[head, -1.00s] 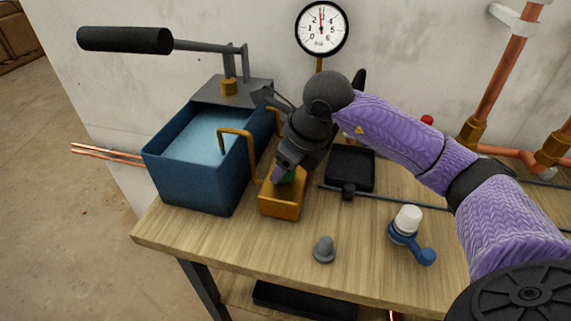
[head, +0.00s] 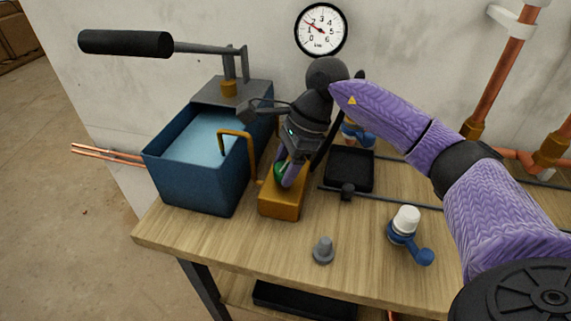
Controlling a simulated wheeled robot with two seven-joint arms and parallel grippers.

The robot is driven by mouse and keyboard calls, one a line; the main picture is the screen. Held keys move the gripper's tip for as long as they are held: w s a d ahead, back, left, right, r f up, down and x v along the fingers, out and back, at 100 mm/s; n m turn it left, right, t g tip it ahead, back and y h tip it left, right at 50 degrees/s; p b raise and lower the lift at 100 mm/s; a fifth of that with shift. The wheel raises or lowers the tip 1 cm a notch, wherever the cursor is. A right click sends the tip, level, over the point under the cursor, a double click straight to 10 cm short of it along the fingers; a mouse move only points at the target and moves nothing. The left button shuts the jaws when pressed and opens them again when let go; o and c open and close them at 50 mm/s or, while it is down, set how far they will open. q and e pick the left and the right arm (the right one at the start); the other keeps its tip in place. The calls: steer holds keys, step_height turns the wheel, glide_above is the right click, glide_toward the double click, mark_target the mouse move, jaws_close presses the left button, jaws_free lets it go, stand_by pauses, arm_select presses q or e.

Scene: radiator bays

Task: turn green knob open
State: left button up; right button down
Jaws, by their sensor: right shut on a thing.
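The green knob (head: 279,171) sits on top of the yellow-orange block (head: 285,206) beside the blue tank. Only a small part of it shows; the rest is hidden by my right gripper. My right gripper (head: 287,177) points down over the block, its fingers shut on the green knob. The arm comes in from the right. My left gripper is not in view.
A blue water tank (head: 190,185) with a long black-handled lever (head: 125,43) stands left. A round gauge (head: 321,30) is behind, its red needle pointing upper left. A black tray (head: 349,170), grey plug (head: 323,250) and blue-handled valve (head: 403,233) lie right and front.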

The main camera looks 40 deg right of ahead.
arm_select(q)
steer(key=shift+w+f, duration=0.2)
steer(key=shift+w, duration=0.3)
arm_select(e)
steer(key=shift+n+g, duration=0.4)
steer(key=shift+n, duration=0.7)
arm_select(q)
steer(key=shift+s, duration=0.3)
arm_select(e)
steer(key=shift+c, duration=0.7)
jaws_free()
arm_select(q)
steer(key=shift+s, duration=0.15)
